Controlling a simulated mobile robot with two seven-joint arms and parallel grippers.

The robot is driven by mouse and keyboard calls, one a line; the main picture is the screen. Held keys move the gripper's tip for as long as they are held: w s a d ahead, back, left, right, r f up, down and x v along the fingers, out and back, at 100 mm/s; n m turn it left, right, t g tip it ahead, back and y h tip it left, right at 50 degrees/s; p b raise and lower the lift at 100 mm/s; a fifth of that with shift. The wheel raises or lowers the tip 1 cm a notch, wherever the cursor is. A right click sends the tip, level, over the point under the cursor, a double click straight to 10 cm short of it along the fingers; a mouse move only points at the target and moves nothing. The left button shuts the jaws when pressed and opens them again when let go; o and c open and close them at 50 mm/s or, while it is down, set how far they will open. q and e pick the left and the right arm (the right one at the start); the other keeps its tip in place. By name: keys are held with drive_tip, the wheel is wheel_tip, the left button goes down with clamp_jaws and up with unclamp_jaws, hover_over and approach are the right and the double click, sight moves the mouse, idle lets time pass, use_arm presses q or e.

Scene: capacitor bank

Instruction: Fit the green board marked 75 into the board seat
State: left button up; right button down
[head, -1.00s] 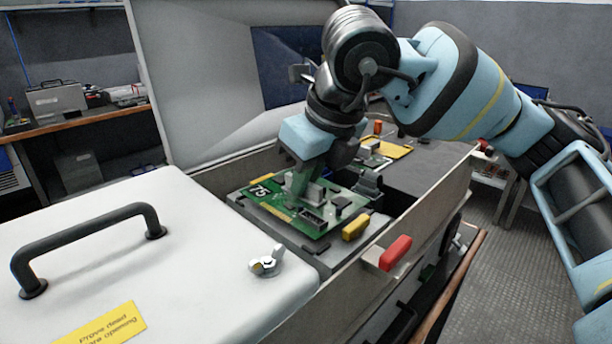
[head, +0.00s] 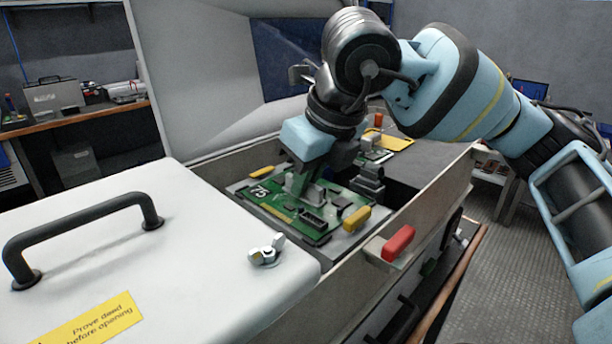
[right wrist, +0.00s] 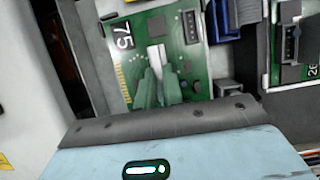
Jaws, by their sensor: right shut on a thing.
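The green board marked 75 (head: 285,207) lies nearly flat over the grey board seat (head: 240,187), between two yellow latches (head: 357,218) (head: 261,173). It also shows in the right wrist view (right wrist: 182,20). My right gripper (head: 304,184) comes down from above, shut on the upright grey grip in the middle of the board. The green fingertips on that grip show in the right wrist view (right wrist: 157,86). The board covers most of the seat, so I cannot tell whether it is fully down. My left gripper is not in view.
A white lid with a black handle (head: 85,228) covers the front left. A red handle (head: 398,242) sits on the case's right wall. Another green board (right wrist: 293,68) lies right of the seat in the wrist view. A raised grey lid (head: 200,80) stands behind.

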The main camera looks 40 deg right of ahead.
drive_tip(key=c, duration=1.5)
unclamp_jaws()
drive_tip(key=shift+o, duration=0.2)
drive_tip(key=p+v, duration=0.1)
drive_tip(key=v, duration=0.7)
drive_tip(key=shift+f, duration=0.1)
